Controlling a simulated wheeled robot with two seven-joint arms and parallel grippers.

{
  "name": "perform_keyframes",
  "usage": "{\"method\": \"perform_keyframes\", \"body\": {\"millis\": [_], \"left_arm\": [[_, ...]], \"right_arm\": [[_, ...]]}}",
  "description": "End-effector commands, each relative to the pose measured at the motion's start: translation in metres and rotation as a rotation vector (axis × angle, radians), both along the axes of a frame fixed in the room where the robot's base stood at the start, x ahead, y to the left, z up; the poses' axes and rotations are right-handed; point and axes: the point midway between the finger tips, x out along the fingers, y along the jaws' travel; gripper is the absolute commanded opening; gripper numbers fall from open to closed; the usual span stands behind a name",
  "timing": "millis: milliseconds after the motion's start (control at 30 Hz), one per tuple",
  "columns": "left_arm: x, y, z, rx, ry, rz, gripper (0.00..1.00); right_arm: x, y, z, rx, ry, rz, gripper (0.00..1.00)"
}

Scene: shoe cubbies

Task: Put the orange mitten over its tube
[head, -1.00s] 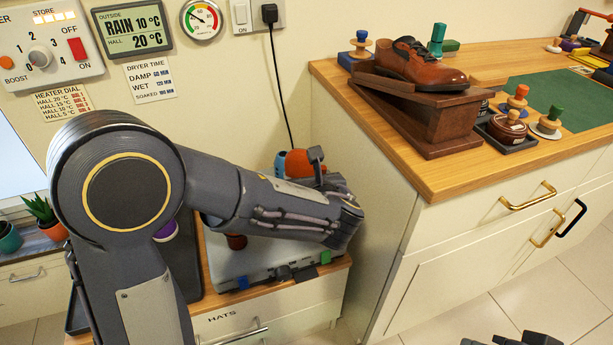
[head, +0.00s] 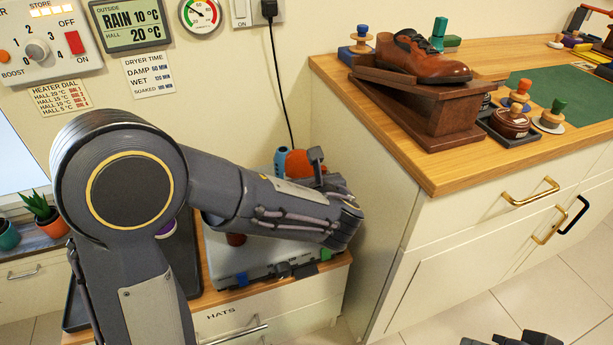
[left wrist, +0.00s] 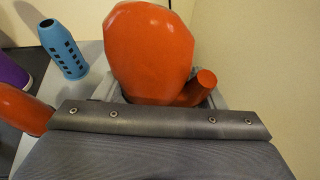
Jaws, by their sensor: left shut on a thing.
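The orange mitten (left wrist: 148,45) stands upright in the left wrist view, with a short orange cylinder (left wrist: 203,82), perhaps its thumb, at its lower right. In the head view the mitten (head: 298,162) shows partly behind my left gripper (head: 318,168). My left gripper is shut on the mitten; its grey body hides the mitten's lower end, so I cannot tell whether it is around a tube. A blue tube with dark slots (left wrist: 64,48) stands to the left. My right gripper (head: 520,340) shows only as a dark piece at the bottom edge.
A pale unit (head: 225,265) under the mitten sits on the low wooden-topped cabinet marked HATS. An orange rounded thing (left wrist: 22,108) and a purple thing (left wrist: 12,75) are at the left. The taller counter (head: 425,180), with a brown shoe (head: 425,60), stands close on the right.

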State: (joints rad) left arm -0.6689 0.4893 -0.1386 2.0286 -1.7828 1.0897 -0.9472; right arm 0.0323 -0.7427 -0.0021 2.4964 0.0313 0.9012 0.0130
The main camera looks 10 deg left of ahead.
Motion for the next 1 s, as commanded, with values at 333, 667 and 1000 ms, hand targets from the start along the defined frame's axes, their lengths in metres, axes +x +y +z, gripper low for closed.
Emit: {"method": "perform_keyframes", "body": {"millis": [333,667,1000], "left_arm": [[0.000,0.000,-0.010,0.000,0.000,0.000,0.41],[0.000,0.000,-0.018,0.000,0.000,0.000,0.41],[0.000,0.000,-0.027,0.000,0.000,0.000,0.41]], "right_arm": [[0.000,0.000,-0.009,0.000,0.000,0.000,0.36],[0.000,0.000,-0.016,0.000,0.000,0.000,0.36],[0.000,0.000,-0.023,0.000,0.000,0.000,0.36]]}}
